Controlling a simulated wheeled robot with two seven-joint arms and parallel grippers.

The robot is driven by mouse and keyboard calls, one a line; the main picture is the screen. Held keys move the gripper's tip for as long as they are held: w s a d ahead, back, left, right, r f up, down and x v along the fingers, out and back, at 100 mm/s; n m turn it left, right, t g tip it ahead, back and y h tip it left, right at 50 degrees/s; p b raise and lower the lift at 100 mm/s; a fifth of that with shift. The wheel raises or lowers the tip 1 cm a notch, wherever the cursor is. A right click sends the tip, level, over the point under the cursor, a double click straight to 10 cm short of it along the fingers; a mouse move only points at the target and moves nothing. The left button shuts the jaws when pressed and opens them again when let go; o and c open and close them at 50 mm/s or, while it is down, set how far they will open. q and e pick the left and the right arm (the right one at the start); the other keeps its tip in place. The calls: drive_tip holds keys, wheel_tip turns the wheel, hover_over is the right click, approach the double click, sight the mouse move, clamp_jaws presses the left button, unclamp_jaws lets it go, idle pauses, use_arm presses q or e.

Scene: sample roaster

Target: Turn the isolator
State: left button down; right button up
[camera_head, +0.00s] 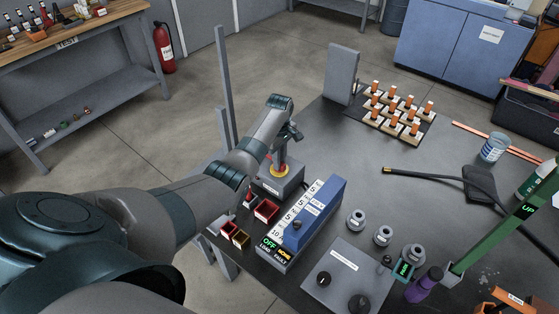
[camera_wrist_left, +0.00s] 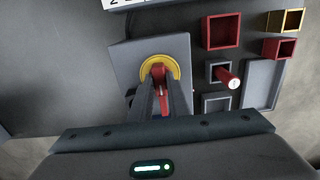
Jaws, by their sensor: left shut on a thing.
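The isolator is a grey box with a yellow ring and a red handle. In the head view the isolator box (camera_head: 281,182) stands on the dark table near its left edge, with the yellow ring partly showing. In the left wrist view the isolator box (camera_wrist_left: 122,62) and its red handle (camera_wrist_left: 158,74) lie straight ahead. My left gripper (camera_wrist_left: 161,85) is shut on the red handle, one finger on each side. In the head view the left gripper (camera_head: 281,152) points down over the box. My right gripper is not in view.
Beside the isolator are red bins (camera_head: 265,210) and a yellow bin (camera_head: 241,238). A blue-and-white unit (camera_head: 316,212) with an OFF display stands to the right. A grey panel with knobs (camera_head: 344,276) is nearer. A rack of orange-topped pieces (camera_head: 396,108) is at the back.

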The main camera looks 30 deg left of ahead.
use_arm(q)
drive_tip(key=shift+r, duration=0.1)
drive_tip(key=shift+m+p, duration=0.7)
drive_tip(key=shift+m, duration=0.2)
drive_tip(key=shift+m+p, duration=0.65)
drive_tip(key=shift+m, duration=0.45)
drive_tip(key=m+p, duration=0.1)
drive_tip(key=m, duration=0.3)
drive_tip(key=shift+m+p, duration=0.3)
drive_tip(key=shift+p, duration=0.05)
drive_tip(key=m, duration=0.4)
drive_tip(key=shift+m+p, duration=0.3)
drive_tip(key=shift+p, duration=0.1)
drive_tip(key=shift+m, duration=2.3)
